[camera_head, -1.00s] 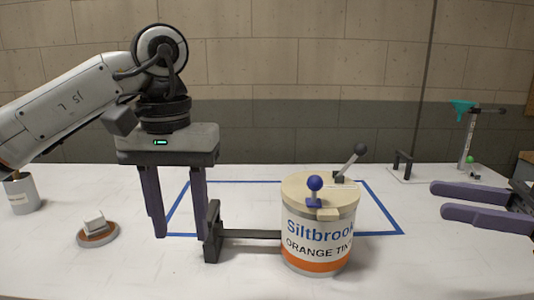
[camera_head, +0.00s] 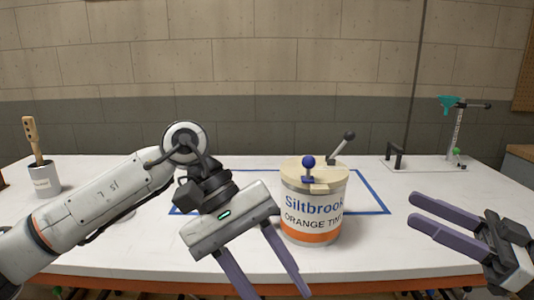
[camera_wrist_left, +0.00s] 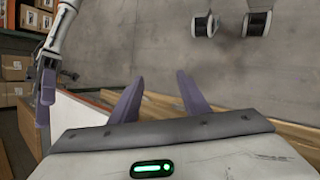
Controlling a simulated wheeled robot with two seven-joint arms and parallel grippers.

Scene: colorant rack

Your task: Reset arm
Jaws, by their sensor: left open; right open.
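My left gripper (camera_head: 278,290) is open and empty, hanging tilted at the table's front edge, to the left of and below the can. Its two purple fingers also show in the left wrist view (camera_wrist_left: 160,85), spread with nothing between them. My right gripper (camera_head: 412,208) is open and empty at the right, its purple fingers pointing left toward the can with a gap between. The white can (camera_head: 312,205), lettered Siltbrook Orange Tint, stands upright with an orange band, a cream lid, a blue knob and a dark lever. Neither gripper touches it.
A blue outlined square (camera_head: 372,190) on the white table surrounds the can's area. A grey cup (camera_head: 46,181) holding a wooden-handled tool stands at the left. A stand with a teal part (camera_head: 449,105) is at the back right. My left arm covers much of the table's left.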

